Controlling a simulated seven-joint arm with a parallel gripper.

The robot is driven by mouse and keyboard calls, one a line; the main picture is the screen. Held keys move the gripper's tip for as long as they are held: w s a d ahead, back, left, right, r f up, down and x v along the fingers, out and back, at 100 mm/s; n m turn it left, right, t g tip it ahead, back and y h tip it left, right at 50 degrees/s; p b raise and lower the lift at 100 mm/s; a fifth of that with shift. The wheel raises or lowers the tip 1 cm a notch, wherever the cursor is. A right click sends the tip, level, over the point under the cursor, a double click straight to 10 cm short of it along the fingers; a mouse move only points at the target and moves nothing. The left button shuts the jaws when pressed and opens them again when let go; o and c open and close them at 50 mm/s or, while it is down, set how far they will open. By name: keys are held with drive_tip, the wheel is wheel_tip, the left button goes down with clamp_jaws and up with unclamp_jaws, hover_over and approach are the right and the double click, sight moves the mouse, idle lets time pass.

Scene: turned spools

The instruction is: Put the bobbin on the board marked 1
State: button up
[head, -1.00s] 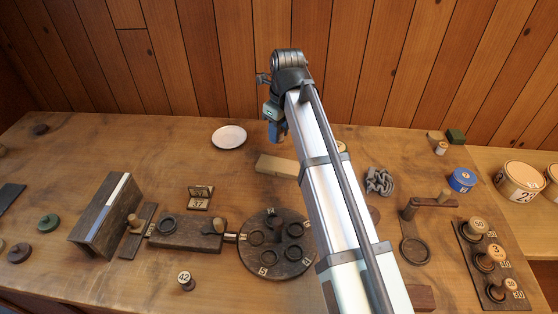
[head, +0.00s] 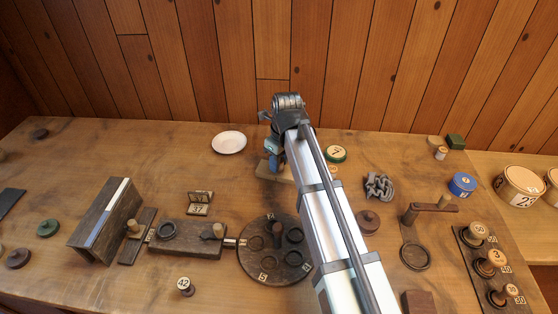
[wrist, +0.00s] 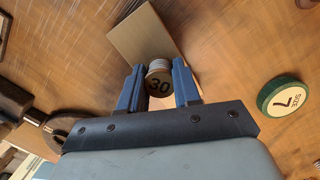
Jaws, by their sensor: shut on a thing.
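In the head view my gripper (head: 275,162) is above or beside a pale wooden block (head: 288,177), and the bobbin cannot be made out there. The block also shows just beyond the bobbin in the wrist view (wrist: 136,36); I cannot tell whether they touch. A round dark board (head: 262,270) with several ring seats and small tags lies nearer. I cannot read a clear 1 on any board.
A white plate (head: 229,142) lies behind left. A long dark board (head: 186,242) joins the round one. A rack with several numbered bobbins (head: 468,262) stands at right. Bare table lies left of the block.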

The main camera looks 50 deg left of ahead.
sight(283, 161)
drive_tip(key=shift+f, duration=0.1)
drive_tip(key=o, duration=1)
drive_tip(key=r, duration=0.4)
drive_tip(key=d+r, duration=0.1)
drive_tip(key=r, duration=0.7)
drive_tip(key=shift+w+d+r, duration=0.1)
drive_tip(key=shift+d, duration=0.15)
drive_tip(key=shift+w, duration=0.1)
